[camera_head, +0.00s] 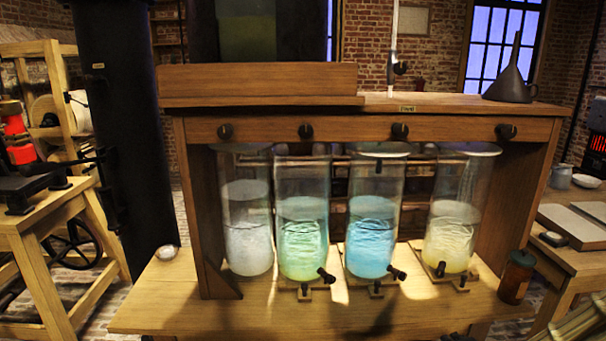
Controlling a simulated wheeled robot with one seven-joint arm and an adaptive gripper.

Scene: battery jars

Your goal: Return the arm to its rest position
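My gripper cannot be made out in the head view. A small dark shape shows at the bottom edge, right of centre, too cut off to identify. A dark shadow falls on the bench top in front of the jars. In the wooden rack stand glass jars side by side: one with whitish contents (248,240), one green (303,245), one blue (371,240) and one pale yellow (453,240). Dark taps show low on the front of the green, blue and yellow jars. Dark knobs line the rack's front rail (355,130) above them.
The wooden bench (180,310) has bare room along its front. A small brown jar (516,277) stands at its right end and a small round metal item (168,253) at its left. A dark funnel (512,85) sits on the rack. A black column (125,130) rises behind left.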

